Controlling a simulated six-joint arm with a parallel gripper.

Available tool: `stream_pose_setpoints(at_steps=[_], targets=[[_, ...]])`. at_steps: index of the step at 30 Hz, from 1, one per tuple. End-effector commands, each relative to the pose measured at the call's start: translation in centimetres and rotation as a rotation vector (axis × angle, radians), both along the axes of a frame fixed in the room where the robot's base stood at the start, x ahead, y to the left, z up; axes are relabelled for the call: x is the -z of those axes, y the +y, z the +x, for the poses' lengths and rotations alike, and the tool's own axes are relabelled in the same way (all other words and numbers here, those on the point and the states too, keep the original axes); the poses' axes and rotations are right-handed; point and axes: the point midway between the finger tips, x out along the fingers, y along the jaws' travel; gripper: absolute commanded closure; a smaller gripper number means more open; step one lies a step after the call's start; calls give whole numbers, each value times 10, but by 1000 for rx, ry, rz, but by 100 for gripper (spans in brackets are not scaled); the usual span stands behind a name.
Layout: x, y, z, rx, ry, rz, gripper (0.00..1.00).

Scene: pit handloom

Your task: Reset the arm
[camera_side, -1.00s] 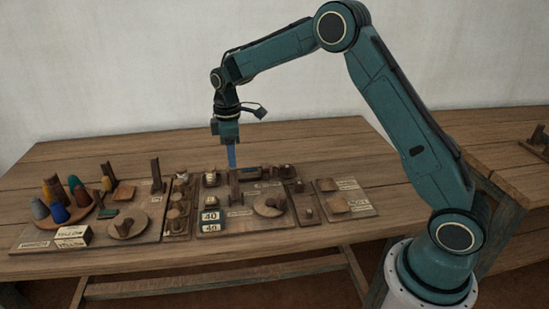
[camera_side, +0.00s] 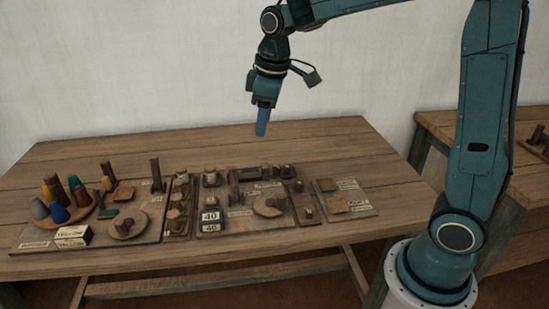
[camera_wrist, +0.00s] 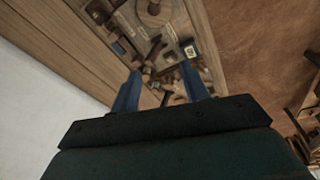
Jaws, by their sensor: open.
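My gripper (camera_side: 262,128) hangs high above the back of the wooden table in the side view, with its blue fingers pointing down. In the wrist view its two blue fingers (camera_wrist: 163,95) stand apart with nothing held between them. The gripper touches nothing. My arm is raised, with the upper link nearly upright and the forearm reaching left along the top edge of the side view, where part of it is cut off.
The table (camera_side: 330,150) bears wooden boards with pegs, discs and blocks. Coloured cones (camera_side: 55,190) stand at the left. A "40" counter (camera_side: 210,220) and a "YELLOW" block (camera_side: 73,233) sit near the front. Another table (camera_side: 505,160) stands at right. The air around my gripper is clear.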

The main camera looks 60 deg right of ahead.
Motion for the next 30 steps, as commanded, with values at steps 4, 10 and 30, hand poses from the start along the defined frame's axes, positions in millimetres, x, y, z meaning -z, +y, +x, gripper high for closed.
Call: stream_pose_setpoints(at_steps=[4,10,30], targets=[[-18,3,-32,57,-42,13,55],[-33,6,-74,138,-93,33,55],[-29,12,-207,393,-260,136,55]])
